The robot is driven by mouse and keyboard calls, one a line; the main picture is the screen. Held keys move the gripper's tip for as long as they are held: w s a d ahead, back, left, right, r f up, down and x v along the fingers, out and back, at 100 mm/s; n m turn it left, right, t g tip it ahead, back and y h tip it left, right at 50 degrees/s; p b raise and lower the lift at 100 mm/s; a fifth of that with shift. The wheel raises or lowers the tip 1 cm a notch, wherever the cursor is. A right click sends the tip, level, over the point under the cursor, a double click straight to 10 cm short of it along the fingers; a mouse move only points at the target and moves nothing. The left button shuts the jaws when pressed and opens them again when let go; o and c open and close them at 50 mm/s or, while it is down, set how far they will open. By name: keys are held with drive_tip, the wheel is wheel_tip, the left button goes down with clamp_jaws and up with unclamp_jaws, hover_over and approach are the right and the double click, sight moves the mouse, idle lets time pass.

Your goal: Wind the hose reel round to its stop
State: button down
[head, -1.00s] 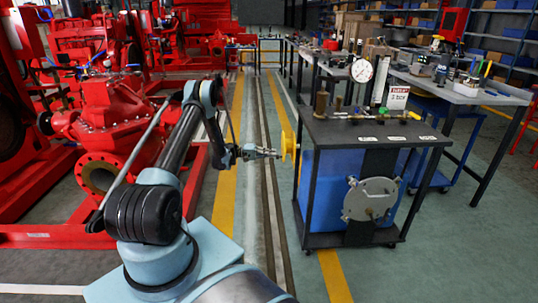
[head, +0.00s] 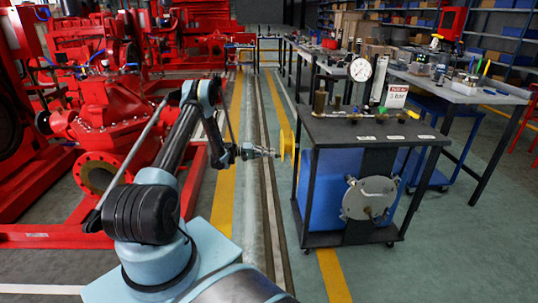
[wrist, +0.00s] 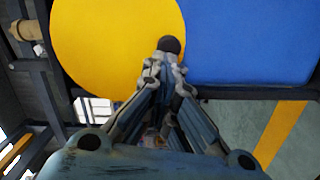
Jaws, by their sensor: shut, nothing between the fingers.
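The hose reel is a yellow disc (head: 288,144) on the left side of the blue test bench, seen nearly edge-on in the head view. In the wrist view the yellow disc (wrist: 115,45) fills the upper left, with a dark round knob (wrist: 169,44) near its right edge. My gripper (head: 274,152) reaches toward the disc from the left. In the wrist view my gripper (wrist: 165,66) has its fingers drawn together, empty, with the tips right at the knob. I cannot tell whether they touch it. The tips partly hide the knob's lower side.
The blue bench (head: 327,185) has a black top (head: 365,128) carrying a gauge (head: 360,69) and fittings, and a round grey plate (head: 369,198) on its front. A red pump (head: 110,120) stands left of my arm. A floor strip lies clear between them.

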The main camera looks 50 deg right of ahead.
drive_tip(key=shift+s+d, duration=0.15)
drive_tip(key=shift+s, duration=0.15)
